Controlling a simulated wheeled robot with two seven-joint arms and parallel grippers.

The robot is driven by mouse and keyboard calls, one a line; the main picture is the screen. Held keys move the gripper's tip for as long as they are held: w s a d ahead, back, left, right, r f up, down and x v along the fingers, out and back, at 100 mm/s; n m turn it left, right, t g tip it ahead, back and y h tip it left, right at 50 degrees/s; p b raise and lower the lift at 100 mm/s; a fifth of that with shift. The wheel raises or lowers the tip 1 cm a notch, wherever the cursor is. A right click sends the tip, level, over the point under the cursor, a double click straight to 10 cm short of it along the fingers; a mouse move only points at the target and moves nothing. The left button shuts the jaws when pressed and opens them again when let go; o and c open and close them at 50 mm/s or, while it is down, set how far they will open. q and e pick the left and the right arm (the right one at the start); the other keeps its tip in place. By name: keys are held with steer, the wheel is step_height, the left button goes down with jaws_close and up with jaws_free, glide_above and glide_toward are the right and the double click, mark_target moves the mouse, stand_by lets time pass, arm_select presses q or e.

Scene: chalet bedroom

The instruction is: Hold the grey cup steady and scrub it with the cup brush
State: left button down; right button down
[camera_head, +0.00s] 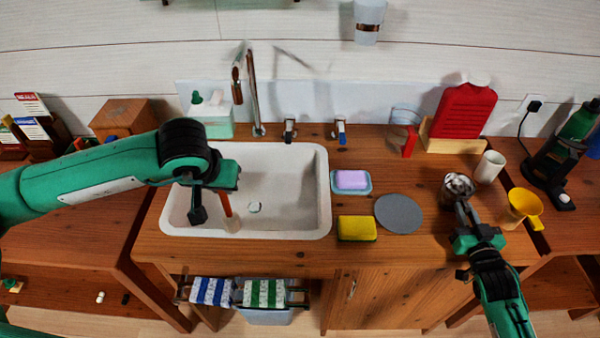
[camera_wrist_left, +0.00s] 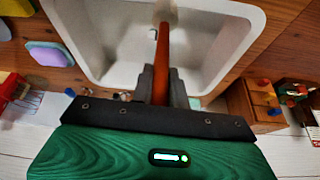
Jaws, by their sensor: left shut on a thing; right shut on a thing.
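The cup brush (camera_head: 227,205) has an orange-red handle and a pale head that points down over the white sink (camera_head: 285,210). My left gripper (camera_head: 212,196) is shut on the brush handle above the basin. The brush also shows in the left wrist view (camera_wrist_left: 161,50), gripped between the dark fingers of my left gripper (camera_wrist_left: 160,85). The grey cup (camera_head: 457,186) is at the right of the wooden counter. My right gripper (camera_head: 463,214) is shut on the cup from the front, hiding part of its near side. The brush and cup are far apart.
A yellow sponge (camera_head: 357,228), a grey round disc (camera_head: 399,213) and a soap dish (camera_head: 351,182) lie between sink and cup. A white cup (camera_head: 489,167) and yellow funnel-like mug (camera_head: 522,205) stand close right of the grey cup. The tap (camera_head: 253,90) rises behind the sink.

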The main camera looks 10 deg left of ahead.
arm_select(q)
steer(key=w+d+r+m+h, duration=0.1)
steer(key=w+d, duration=0.3)
steer(key=d, duration=0.4)
steer(key=w+d+r+m, duration=0.2)
steer(key=w+d, duration=0.3)
steer(key=d, duration=0.4)
steer(key=w+d+r+m+h, duration=0.1)
steer(key=w+d, duration=0.3)
steer(key=d, duration=0.4)
steer(key=d+r+m+h, duration=0.1)
steer(key=d+r+m, duration=0.15)
steer(key=d, duration=0.75)
steer(key=d+r+m+h, duration=0.1)
steer(key=d+r, duration=0.2)
steer(key=d, duration=0.7)
steer(key=d+r+m+h, duration=0.1)
steer(key=d+r, duration=0.2)
steer(key=d, duration=0.6)
step_height(320, 180, down, 9)
steer(key=shift+s+d+f, duration=0.15)
steer(key=shift+s+d, duration=0.1)
steer(key=shift+s, duration=0.15)
steer(key=shift+m, duration=0.25)
steer(key=shift+s+d, duration=0.1)
steer(key=shift+s, duration=0.7)
